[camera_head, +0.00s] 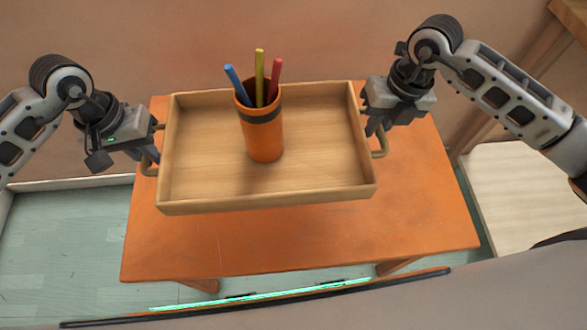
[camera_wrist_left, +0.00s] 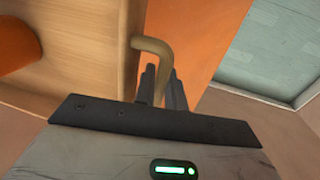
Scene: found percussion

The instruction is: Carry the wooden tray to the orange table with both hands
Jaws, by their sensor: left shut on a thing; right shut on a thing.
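The wooden tray (camera_head: 205,165) is over the orange table (camera_head: 300,240) in the head view; whether it touches the tabletop I cannot tell. An orange cup (camera_head: 262,138) with a dark band stands upright in it, holding a blue, a yellow and a red stick. My left gripper (camera_head: 153,148) is shut on the tray's left handle. In the left wrist view that handle (camera_wrist_left: 152,46) runs between the fingers (camera_wrist_left: 163,88). My right gripper (camera_head: 372,118) is shut on the tray's right handle (camera_head: 381,143), partly hidden by the gripper.
A brown wall (camera_head: 200,40) is behind the table. A pale wooden surface (camera_head: 525,200) lies at the right. Greenish floor (camera_head: 60,240) shows at the left. The table's front part is bare.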

